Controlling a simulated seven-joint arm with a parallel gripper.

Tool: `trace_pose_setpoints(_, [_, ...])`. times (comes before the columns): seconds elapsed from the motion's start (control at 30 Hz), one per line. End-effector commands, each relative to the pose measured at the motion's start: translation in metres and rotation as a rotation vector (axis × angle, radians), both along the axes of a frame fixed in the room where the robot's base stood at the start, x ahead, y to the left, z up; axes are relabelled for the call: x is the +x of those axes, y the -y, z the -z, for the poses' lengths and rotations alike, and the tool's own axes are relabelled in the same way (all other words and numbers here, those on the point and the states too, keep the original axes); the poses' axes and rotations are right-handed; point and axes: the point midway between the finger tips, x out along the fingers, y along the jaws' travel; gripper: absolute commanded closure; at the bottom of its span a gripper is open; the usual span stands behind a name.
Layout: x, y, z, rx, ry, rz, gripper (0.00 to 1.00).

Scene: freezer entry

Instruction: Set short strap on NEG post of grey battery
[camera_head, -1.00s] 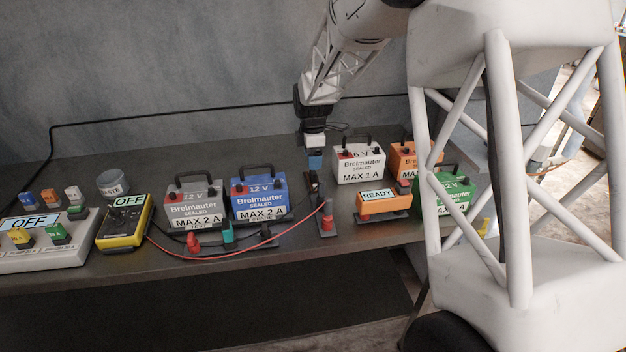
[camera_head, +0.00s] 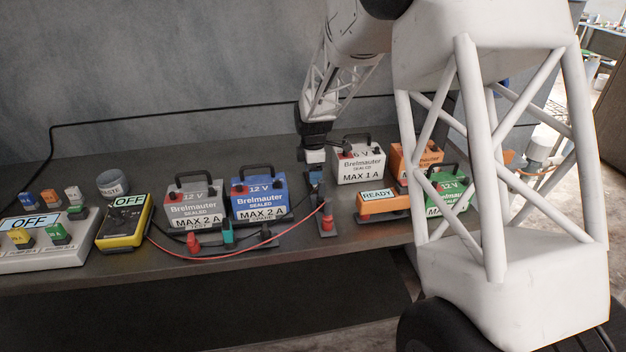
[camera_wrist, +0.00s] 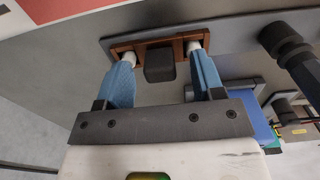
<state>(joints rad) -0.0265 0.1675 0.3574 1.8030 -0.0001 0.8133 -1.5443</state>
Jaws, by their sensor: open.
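The grey 12 V battery (camera_head: 195,210) stands upright at the left of the battery row in the head view, with a red post on its top left. Its NEG post is too small to make out clearly. My gripper (camera_head: 315,172) is low over a narrow dark stand (camera_head: 323,208), right of the blue battery. In the wrist view my gripper (camera_wrist: 161,80) is open. A gap shows between block and fingers.
The blue battery (camera_head: 260,205) and white 6 V battery (camera_head: 358,172) stand close on either side of my gripper. A red lead (camera_head: 200,258) runs across the front. A yellow meter (camera_head: 125,222) and READY box (camera_head: 377,204) stand on the bench (camera_head: 60,280).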

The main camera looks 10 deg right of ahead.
Motion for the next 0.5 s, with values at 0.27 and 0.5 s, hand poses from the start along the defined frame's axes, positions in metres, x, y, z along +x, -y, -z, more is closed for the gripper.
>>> trace_pose_setpoints(0.27, [0.0000, 0.0000, 0.0000, 0.000, 0.000, 0.000, 0.57])
trace_pose_setpoints(0.5, [0.0000, 0.0000, -0.0001, 0.000, 0.000, 0.000, 0.93])
